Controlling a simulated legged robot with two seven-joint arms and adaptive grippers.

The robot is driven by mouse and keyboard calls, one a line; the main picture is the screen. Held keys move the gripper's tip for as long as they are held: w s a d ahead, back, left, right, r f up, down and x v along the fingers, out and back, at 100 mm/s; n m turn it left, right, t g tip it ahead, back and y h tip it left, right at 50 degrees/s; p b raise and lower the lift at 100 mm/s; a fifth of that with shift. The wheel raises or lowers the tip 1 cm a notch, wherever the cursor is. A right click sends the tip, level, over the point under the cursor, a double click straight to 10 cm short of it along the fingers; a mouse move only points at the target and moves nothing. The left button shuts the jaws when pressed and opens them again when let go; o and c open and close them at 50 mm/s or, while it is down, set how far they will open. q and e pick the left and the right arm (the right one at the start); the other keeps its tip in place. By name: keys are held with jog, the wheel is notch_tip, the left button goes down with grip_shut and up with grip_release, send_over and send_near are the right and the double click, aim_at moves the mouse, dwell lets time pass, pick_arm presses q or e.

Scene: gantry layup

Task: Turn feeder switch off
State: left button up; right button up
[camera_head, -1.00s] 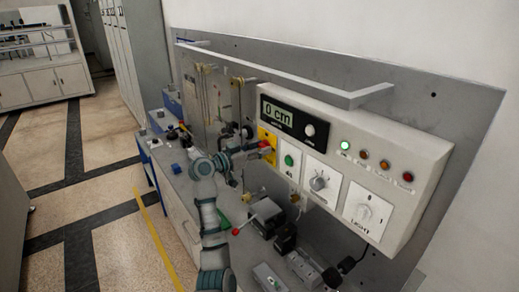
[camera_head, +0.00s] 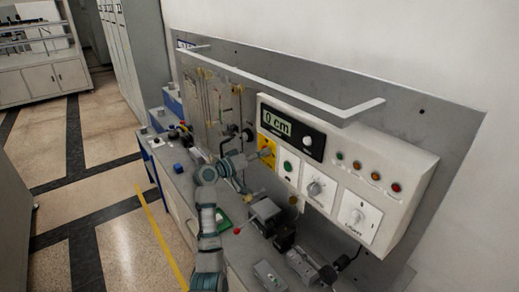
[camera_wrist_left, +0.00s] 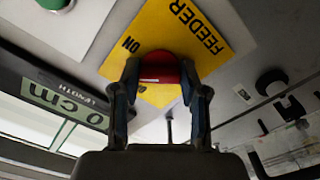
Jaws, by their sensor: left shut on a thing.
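The feeder switch is a red knob (camera_wrist_left: 160,68) on a yellow plate (camera_wrist_left: 205,45) marked FEEDER and ON in the left wrist view. In the head view the yellow plate (camera_head: 268,142) is at the left end of the white control panel, and my gripper largely hides the knob. My left gripper (camera_head: 262,154) is at the plate. In the wrist view its two fingers (camera_wrist_left: 158,82) stand on either side of the red knob, shut on it. My right gripper is not in view.
The display (camera_head: 278,123) reads 0 cm. A green button (camera_head: 288,166), a dial (camera_head: 315,188) and a light switch (camera_head: 357,216) sit right of the plate. A horizontal bar (camera_head: 290,92) juts out above the panel. Machine parts (camera_head: 270,215) crowd the bench below.

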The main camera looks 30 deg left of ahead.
pick_arm(q)
jog(key=shift+n+p, duration=4.9)
jog(key=shift+n, duration=0.2)
jog(key=shift+f, duration=0.1)
jog(key=o, duration=1.1)
jog(key=shift+o, duration=0.2)
jog(key=shift+w+a, duration=0.1)
jog(key=shift+a, duration=0.05)
jog(key=shift+a, duration=0.15)
jog(key=v, duration=1.2)
jog(key=shift+f, duration=0.2)
